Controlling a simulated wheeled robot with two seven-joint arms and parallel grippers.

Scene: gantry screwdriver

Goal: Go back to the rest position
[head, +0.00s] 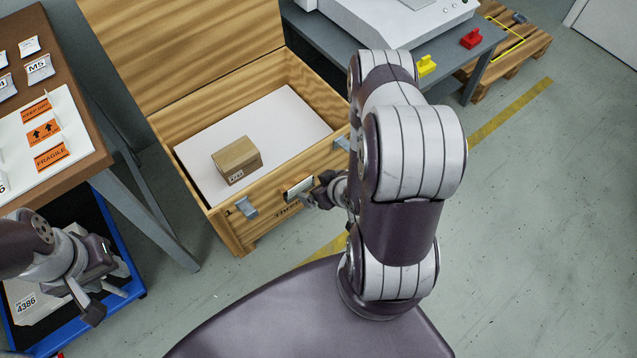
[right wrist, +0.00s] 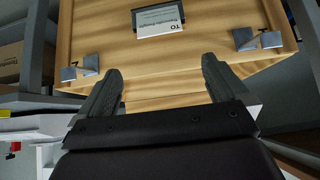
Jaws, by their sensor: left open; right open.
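My right gripper (head: 313,192) is in front of the wooden crate in the head view, near its front wall. In the right wrist view my right gripper (right wrist: 163,85) is open, with nothing between its fingers, facing the crate's wooden front (right wrist: 200,50). My left gripper (head: 103,294) is at the lower left of the head view, over the blue-edged cart, open and with nothing visible in it. The open wooden crate (head: 225,216) has its lid raised at the back. A small cardboard box (head: 237,160) sits inside on the white bottom.
A brown-edged table (head: 85,168) with orange labels stands at the left. A blue cart (head: 130,280) is below it. A grey table (head: 325,40) with a white machine (head: 400,18), a yellow part (head: 427,66) and a red part (head: 471,39) stands behind. The floor at right is clear.

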